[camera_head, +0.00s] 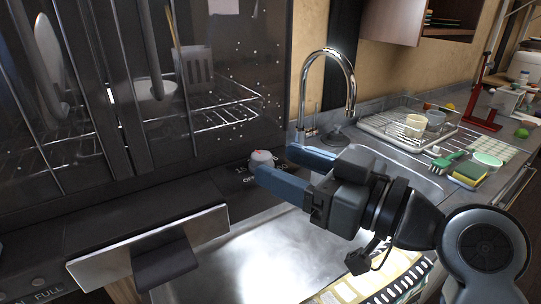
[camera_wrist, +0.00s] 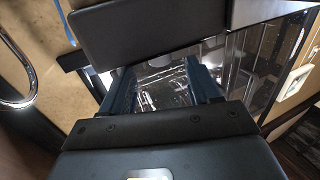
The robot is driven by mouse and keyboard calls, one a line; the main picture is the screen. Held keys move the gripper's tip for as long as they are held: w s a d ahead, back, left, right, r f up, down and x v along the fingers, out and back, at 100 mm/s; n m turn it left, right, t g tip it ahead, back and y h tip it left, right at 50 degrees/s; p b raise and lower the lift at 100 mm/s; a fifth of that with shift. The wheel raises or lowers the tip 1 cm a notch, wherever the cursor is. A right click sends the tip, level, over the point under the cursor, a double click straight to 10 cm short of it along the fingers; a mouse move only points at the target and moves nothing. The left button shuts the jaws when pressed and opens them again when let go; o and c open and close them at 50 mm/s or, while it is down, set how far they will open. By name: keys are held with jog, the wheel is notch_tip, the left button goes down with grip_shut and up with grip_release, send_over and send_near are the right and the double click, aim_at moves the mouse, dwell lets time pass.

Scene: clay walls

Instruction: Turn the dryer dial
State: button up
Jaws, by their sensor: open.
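The dryer (camera_head: 150,90) is a dark cabinet with a see-through front at the left of the head view, with racks and dishes inside. The dryer dial (camera_head: 263,158) is a small pale grey knob with a red mark on top. It stands on a dark panel with white lettering below the dryer. My gripper (camera_head: 275,160) is open with blue fingers, its tips close by the dial. One finger is just in front of it and the other is to its right. I cannot tell whether they touch it. In the wrist view my gripper (camera_wrist: 165,90) shows open; I cannot make out the dial there.
A metal faucet (camera_head: 330,80) rises behind my gripper beside the sink. A dish rack (camera_head: 400,128) with cups, a green brush (camera_head: 447,158) and a sponge (camera_head: 468,173) lie to the right. A flat metal plate (camera_head: 150,245) juts out at the front left.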

aim_at(269, 160)
jog(key=shift+x, duration=1.7)
jog(key=c, duration=1)
jog(key=shift+p, duration=0.3)
